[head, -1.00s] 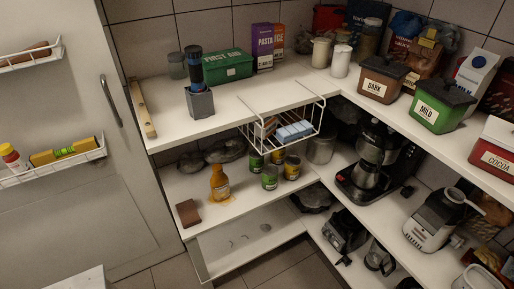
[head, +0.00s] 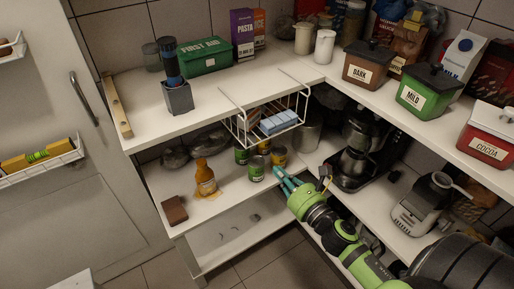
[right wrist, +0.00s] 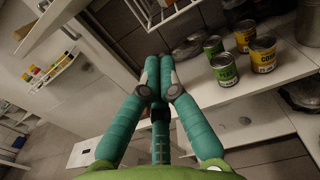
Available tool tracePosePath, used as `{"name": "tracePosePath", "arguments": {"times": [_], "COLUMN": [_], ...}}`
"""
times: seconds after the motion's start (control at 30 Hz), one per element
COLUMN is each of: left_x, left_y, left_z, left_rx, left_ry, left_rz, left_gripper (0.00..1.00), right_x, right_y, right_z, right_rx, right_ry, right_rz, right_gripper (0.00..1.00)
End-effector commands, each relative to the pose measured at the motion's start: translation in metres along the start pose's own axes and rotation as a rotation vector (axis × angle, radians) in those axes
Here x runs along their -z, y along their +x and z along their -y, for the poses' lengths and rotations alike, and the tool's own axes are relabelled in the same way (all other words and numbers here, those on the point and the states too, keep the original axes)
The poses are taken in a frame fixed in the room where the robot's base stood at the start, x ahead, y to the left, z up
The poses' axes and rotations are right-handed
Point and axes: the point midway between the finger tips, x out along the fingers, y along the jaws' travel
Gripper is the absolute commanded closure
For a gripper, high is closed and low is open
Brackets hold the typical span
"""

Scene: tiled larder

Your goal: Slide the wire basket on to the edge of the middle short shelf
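The white wire basket (head: 262,127) hangs at the front edge of the top short shelf (head: 205,115), its wire arms lying over the board. It holds pale blue packets (head: 278,122) and a brownish item. Part of its wire shows at the top of the right wrist view (right wrist: 165,14). The middle short shelf (head: 225,203) is below, with its front edge bare. My right gripper (head: 277,177), with teal fingers, is in front of this shelf's right end, below and right of the basket, touching neither. Its fingertips look apart and empty; the wrist view (right wrist: 158,60) shows two fingers close together. My left gripper is out of view.
On the middle shelf stand an orange bottle (head: 205,178) in a spill, a brown block (head: 175,209) and several cans (head: 256,170). A coffee machine (head: 360,150) is right of my gripper. Below is a lower shelf (head: 215,245). The floor in front is open.

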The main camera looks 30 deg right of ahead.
Motion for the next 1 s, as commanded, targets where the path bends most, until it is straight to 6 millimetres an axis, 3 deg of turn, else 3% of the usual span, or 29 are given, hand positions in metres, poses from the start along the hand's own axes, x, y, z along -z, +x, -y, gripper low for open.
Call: {"name": "tracePosePath", "arguments": {"times": [0.3, 0.5, 0.7, 1.0], "left_x": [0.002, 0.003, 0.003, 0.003], "left_y": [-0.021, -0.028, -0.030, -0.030], "left_z": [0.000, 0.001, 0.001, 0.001], "left_rx": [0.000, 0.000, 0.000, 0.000], "left_ry": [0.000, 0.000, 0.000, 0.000], "left_rz": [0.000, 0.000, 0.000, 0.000], "left_gripper": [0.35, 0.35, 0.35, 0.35], "right_x": [-0.004, -0.002, 0.000, 0.001], "right_y": [0.067, 0.094, 0.105, 0.106], "right_z": [0.000, 0.000, 0.000, 0.000], "right_rx": [0.001, 0.002, 0.000, 0.000], "right_ry": [0.004, 0.004, 0.006, 0.005], "right_rz": [0.002, -0.001, -0.001, -0.001], "right_gripper": [1.00, 1.00, 1.00, 1.00]}}
